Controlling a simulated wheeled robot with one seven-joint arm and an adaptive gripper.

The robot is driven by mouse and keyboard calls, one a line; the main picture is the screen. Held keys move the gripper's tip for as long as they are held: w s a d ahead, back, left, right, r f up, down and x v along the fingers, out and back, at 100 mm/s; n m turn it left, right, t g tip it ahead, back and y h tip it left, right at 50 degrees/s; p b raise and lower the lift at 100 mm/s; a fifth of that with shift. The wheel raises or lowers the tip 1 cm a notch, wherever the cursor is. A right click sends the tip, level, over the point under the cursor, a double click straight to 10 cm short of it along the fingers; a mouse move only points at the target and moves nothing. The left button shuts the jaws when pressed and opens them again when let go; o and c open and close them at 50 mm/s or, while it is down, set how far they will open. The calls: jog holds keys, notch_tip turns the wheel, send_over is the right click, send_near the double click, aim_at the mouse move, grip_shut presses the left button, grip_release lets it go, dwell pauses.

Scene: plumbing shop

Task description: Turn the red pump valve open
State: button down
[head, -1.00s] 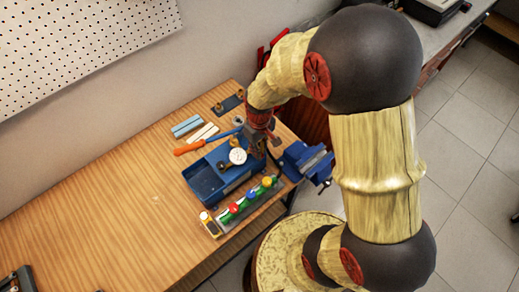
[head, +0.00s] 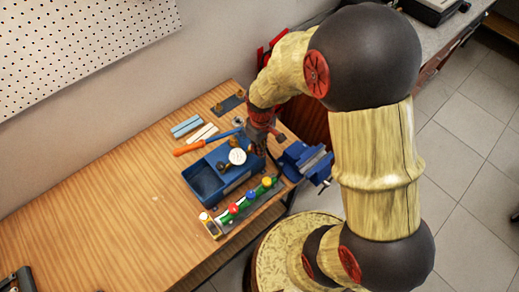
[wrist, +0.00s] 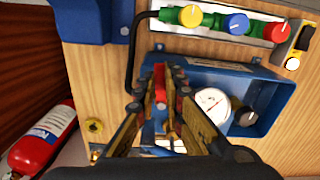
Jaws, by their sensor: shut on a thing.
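The blue pump box (head: 207,182) stands on the wooden bench with a round white gauge (head: 237,156) on it. In the wrist view the box (wrist: 262,82) also shows the gauge (wrist: 212,103) and a black knob (wrist: 246,117). The red pump valve (wrist: 158,76) shows as a small red piece between my fingertips, left of the gauge. My gripper (wrist: 162,86) is shut on it; the fingers hide most of it. In the head view my gripper (head: 259,148) points down at the right end of the box, and the red valve cannot be made out there.
A green manifold (head: 243,206) with several coloured knobs lies along the front of the box. A blue vise (head: 306,160) stands close to the right. An orange-handled tool (head: 188,147) lies behind. A red extinguisher (wrist: 40,138) is low left in the wrist view.

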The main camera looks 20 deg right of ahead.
jog(key=n, duration=0.1)
jog(key=d+n, duration=0.1)
jog(key=n, duration=0.1)
jog(key=w+n, duration=0.1)
jog(key=shift+w+d, duration=0.1)
jog(key=shift+d, duration=0.15)
jog(key=n, duration=0.1)
jog(key=w+n, duration=0.1)
jog(key=n, duration=0.1)
jog(key=d+n, duration=0.1)
jog(key=n, duration=0.1)
jog(key=shift+w, duration=0.35)
jog(key=shift+w+n, duration=0.5)
jog(key=shift+n, duration=0.7)
jog(key=shift+w+n, duration=0.45)
jog(key=shift+n, duration=0.75)
jog(key=shift+w+n, duration=0.5)
jog(key=shift+n, duration=0.7)
jog(key=c, duration=1.9)
grip_release()
notch_tip(320, 180, up, 12)
